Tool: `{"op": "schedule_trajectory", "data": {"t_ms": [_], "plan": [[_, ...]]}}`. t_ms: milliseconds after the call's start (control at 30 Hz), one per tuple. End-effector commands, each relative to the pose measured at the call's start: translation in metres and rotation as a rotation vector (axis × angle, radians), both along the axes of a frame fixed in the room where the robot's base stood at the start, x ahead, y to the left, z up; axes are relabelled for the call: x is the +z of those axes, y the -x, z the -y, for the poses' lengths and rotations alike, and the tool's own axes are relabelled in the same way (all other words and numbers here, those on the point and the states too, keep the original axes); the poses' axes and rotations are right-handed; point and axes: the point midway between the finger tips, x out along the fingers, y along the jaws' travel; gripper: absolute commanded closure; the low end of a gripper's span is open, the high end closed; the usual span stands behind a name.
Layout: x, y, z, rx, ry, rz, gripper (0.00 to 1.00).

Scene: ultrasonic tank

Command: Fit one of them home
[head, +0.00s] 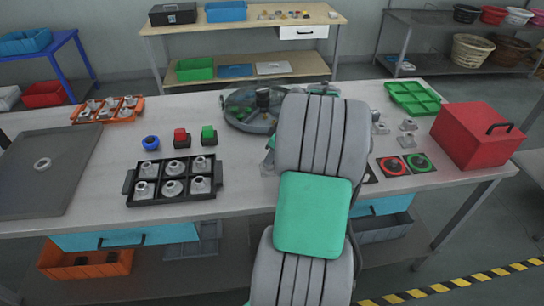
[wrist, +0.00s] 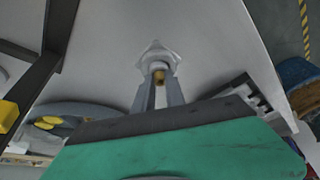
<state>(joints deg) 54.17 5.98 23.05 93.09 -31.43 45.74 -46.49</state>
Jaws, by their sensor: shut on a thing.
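My gripper (wrist: 159,88) is shut on a grey metal fitting (wrist: 156,52) with an angular flange and a small brass-coloured part at its near end, in the wrist view. The fitting is over the pale table; whether it touches the surface I cannot tell. In the head view my arm hides the gripper. A black tray (head: 128,189) at front left holds several grey fittings in its wells. An orange tray (head: 77,116) behind it holds more. Loose grey fittings (head: 407,140) stand right of my arm. A round grey tank (head: 231,117) stands at the back, partly hidden by my arm.
A blue knob (head: 151,142), red button (head: 180,137) and green button (head: 208,135) stand behind the black tray. A red box (head: 480,135), green tray (head: 414,97) and red and green ring markers (head: 418,163) are at right. A dark mat (head: 40,180) lies at left.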

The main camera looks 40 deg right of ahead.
Motion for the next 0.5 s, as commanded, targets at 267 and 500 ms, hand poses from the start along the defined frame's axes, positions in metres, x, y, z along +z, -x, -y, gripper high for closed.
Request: {"op": "schedule_trajectory", "data": {"t_ms": [267, 500], "plan": [[-0.0055, 0.0023, -0.0019, -0.002, -0.008, -0.009, 1.0], [-0.0063, 0.0027, -0.0024, -0.001, -0.01, -0.01, 0.68]]}}
